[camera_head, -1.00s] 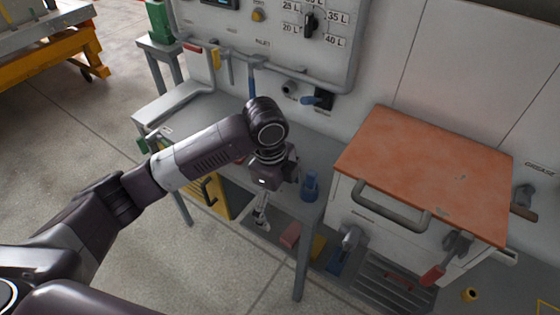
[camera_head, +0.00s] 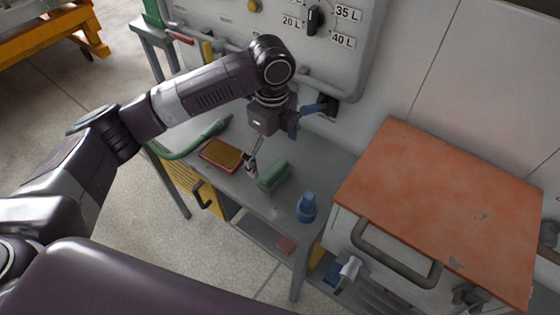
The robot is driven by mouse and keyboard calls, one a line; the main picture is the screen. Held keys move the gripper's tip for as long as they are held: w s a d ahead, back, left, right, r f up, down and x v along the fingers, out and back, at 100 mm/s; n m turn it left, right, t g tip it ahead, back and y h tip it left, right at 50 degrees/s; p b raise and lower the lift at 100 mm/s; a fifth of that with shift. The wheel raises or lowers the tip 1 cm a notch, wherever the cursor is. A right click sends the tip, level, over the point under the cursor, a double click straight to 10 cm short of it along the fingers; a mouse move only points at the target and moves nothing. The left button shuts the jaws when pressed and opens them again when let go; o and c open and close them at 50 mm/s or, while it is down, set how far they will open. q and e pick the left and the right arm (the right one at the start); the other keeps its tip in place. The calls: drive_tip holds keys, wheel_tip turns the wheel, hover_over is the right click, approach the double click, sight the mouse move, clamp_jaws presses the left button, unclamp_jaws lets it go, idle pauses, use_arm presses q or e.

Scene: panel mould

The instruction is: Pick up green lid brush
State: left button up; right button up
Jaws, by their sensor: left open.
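A green block-like piece (camera_head: 273,176), which looks like the green lid brush, lies on the grey workbench (camera_head: 232,187) near its front edge. My left gripper (camera_head: 251,170) points down just left of it, open and empty. The fingers look close to its left end, but I cannot tell whether they touch it. My left wrist hides part of the bench behind. My right gripper is not in view.
A red-rimmed tray with a brown inside (camera_head: 221,155) and a green curved piece (camera_head: 208,136) lie left of the gripper. A blue bottle (camera_head: 307,207) stands to the right. An orange-topped cabinet (camera_head: 440,205) rises at the right, with a control panel (camera_head: 345,45) behind.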

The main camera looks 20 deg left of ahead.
sight(275, 167)
use_arm(q)
drive_tip(key=shift+w+f, duration=0.15)
drive_tip(key=shift+f, duration=0.75)
drive_tip(key=shift+s+f+p, duration=0.4)
drive_tip(key=shift+f+p, duration=0.25)
drive_tip(key=shift+f, duration=0.1)
drive_tip(key=f, duration=0.3)
drive_tip(key=shift+w+d+f+p, duration=0.1)
drive_tip(key=shift+w+f+p, duration=0.1)
drive_tip(key=shift+f+p, duration=0.15)
drive_tip(key=shift+f, duration=0.1)
drive_tip(key=c, duration=1.2)
drive_tip(key=shift+c, duration=0.5)
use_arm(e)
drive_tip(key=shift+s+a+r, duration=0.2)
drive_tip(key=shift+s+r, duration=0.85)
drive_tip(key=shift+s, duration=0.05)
